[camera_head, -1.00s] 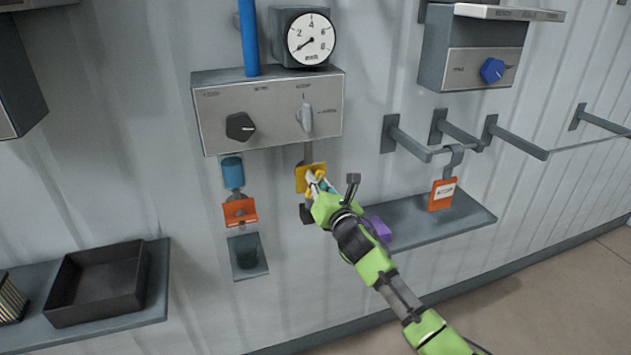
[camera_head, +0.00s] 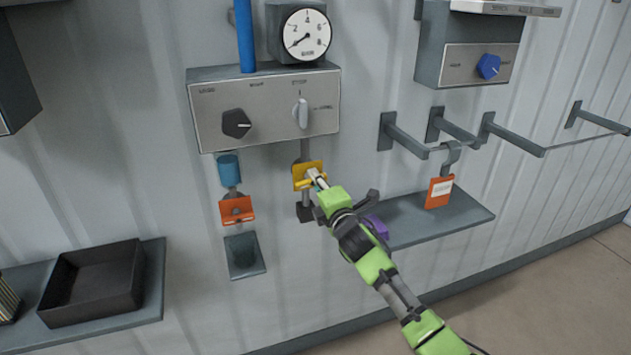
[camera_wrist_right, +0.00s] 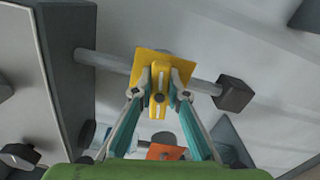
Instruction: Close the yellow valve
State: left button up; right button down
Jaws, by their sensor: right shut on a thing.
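The yellow valve is on a vertical grey pipe below the grey control box. Its yellow plate (camera_head: 300,170) faces me, and a yellow handle bar stands out in front of it. In the right wrist view the plate (camera_wrist_right: 150,62) and the handle (camera_wrist_right: 158,103) are close, in the middle. My right gripper (camera_head: 315,179) is shut on the yellow handle. In the right wrist view the gripper (camera_wrist_right: 159,92) has one finger on each side of the handle. My left gripper is not in view.
The control box (camera_head: 215,100) with a black knob and a light lever is just above. An orange valve plate (camera_head: 237,210) is to the left. A grey shelf (camera_head: 440,215) with a purple object (camera_head: 375,226) is at the right, under wall hooks and an orange tag (camera_head: 439,192).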

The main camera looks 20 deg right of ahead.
jog(key=shift+f+m, duration=0.25)
jog(key=shift+m, duration=0.95)
jog(key=c, duration=2)
grip_release()
jog(key=shift+o, duration=0.2)
jog(key=s, duration=1.2)
jog(key=shift+d, duration=0.25)
